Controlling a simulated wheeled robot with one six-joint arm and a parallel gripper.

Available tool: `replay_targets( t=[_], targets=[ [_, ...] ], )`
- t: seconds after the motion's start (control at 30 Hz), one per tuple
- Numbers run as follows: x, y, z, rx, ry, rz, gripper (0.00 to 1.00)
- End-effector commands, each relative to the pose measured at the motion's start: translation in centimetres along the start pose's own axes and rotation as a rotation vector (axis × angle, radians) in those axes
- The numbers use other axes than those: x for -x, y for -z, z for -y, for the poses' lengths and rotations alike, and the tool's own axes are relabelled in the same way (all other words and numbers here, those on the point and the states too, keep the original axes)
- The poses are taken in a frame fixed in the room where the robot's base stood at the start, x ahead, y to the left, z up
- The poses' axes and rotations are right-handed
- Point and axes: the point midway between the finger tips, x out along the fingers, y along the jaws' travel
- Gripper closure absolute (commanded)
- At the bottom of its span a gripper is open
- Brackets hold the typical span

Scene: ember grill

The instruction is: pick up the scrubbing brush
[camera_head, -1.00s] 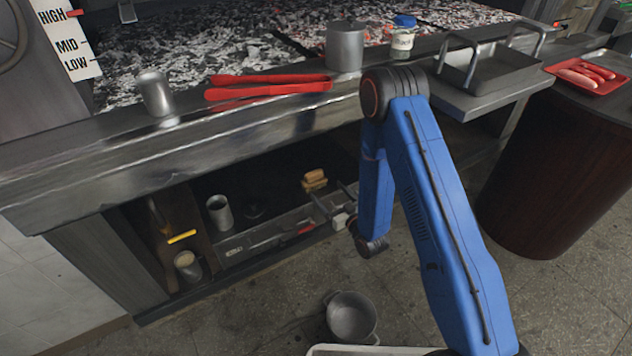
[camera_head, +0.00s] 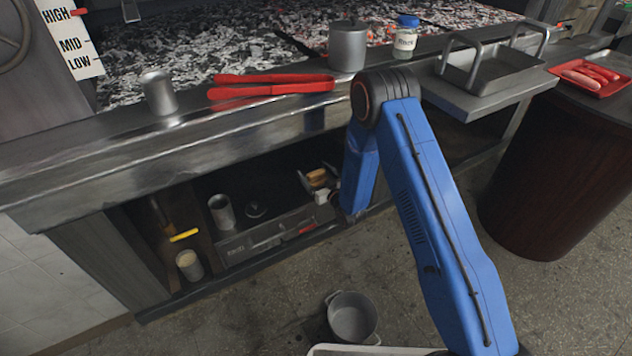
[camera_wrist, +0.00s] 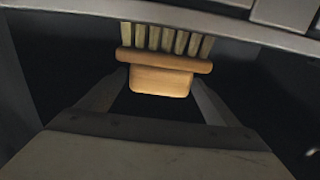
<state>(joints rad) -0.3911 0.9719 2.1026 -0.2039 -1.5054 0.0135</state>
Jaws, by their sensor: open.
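The scrubbing brush (camera_head: 318,178) is a small wooden block on the dark lower shelf under the grill. In the wrist view the brush (camera_wrist: 160,80) has a row of pale bristles along its top edge and lies straight ahead, centred. My gripper (camera_head: 318,182) is open in the shelf opening, its fingers on either side of the brush. The wrist view shows the open jaws (camera_wrist: 158,92), with the brush's near end between or just beyond the fingertips. I see no clear contact.
A metal cup (camera_head: 221,212) and a box-like metal unit (camera_head: 262,240) stand on the shelf left of my gripper. The counter front (camera_head: 250,150) overhangs the opening. A pot (camera_head: 352,318) stands on the floor. Red tongs (camera_head: 270,86) lie on the counter.

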Motion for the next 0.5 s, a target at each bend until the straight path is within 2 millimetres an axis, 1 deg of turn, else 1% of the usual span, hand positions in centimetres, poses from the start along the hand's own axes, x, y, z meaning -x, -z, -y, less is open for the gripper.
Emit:
replay_targets(
  t=[0.03, 0.1, 0.2, 0.3, 0.5],
  targets=[
    [-0.8, 0.0, -0.1, 0.001, 0.0, 0.0, 0.16],
    [-1.7, 0.0, -0.1, 0.001, 0.001, -0.001, 0.16],
    [-2.6, 0.0, -0.1, 0.001, 0.0, -0.001, 0.16],
    [-3.0, 0.0, -0.1, 0.0, 0.0, 0.0, 0.16],
    [-3.0, 0.0, -0.1, 0.0, 0.0, 0.0, 0.16]
  ],
)
